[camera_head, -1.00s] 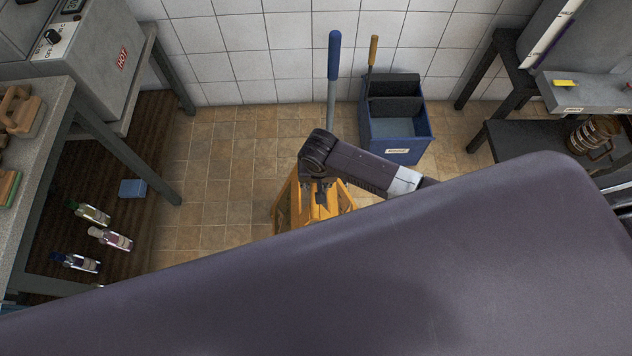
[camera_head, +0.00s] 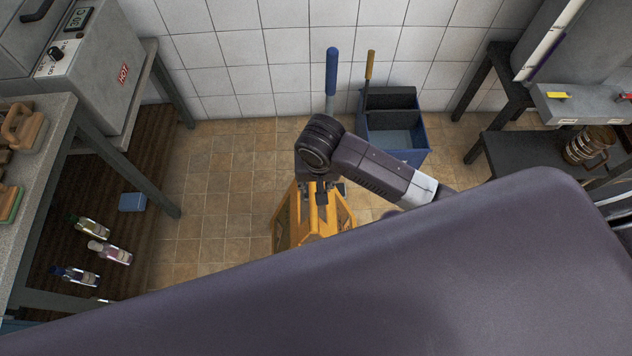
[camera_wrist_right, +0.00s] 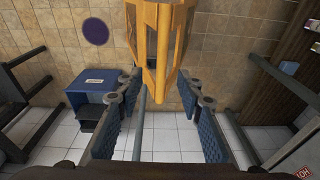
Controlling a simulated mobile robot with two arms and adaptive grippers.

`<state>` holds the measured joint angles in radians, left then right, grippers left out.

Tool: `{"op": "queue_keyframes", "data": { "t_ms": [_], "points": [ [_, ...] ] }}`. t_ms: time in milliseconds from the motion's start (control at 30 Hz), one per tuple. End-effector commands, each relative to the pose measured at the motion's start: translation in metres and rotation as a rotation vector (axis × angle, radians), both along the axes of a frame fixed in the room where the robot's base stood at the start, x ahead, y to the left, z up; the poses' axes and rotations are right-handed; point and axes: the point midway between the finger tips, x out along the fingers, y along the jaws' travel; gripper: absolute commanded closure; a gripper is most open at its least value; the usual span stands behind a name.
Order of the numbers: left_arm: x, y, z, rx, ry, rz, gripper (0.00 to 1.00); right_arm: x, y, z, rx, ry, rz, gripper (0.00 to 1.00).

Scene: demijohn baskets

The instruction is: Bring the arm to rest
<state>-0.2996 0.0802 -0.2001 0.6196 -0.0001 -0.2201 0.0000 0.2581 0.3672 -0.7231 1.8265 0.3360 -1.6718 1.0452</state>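My right arm (camera_head: 380,172) reaches out over the floor in the head view, with its wrist bent down. The right gripper (camera_head: 321,198) points down at a yellow folding stand (camera_head: 287,222). In the right wrist view the gripper (camera_wrist_right: 165,95) is open, its two blue-padded fingers wide apart. The yellow stand (camera_wrist_right: 157,45) shows beyond and between them, its end near the gap. I see no contact, but the depth is unclear. My left gripper is not in view.
A blue bucket (camera_head: 410,155) and a blue-handled pole (camera_head: 331,75) stand near the tiled wall. A workbench (camera_head: 40,150) with bottles (camera_head: 90,228) below is at left. A grey shelf (camera_head: 520,150) is at right. Open floor (camera_head: 215,180) lies left of the stand.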

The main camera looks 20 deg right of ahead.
Motion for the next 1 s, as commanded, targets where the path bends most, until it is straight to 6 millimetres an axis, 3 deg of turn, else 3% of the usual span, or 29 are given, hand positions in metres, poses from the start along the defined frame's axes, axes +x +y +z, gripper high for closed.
{"op": "queue_keyframes", "data": {
  "t_ms": [567,667,833,1000],
  "points": [
    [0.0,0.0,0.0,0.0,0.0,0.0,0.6,-0.002,0.001,0.0,0.004,0.0,0.006,0.66],
    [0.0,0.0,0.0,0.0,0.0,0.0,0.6,-0.011,0.008,0.001,0.028,-0.005,0.042,0.66],
    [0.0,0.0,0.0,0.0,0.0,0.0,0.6,-0.045,0.021,0.01,0.1,-0.044,0.173,0.66],
    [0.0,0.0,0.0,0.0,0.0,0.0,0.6,-0.078,0.006,0.027,0.11,-0.114,0.29,0.66]
  ]
}}
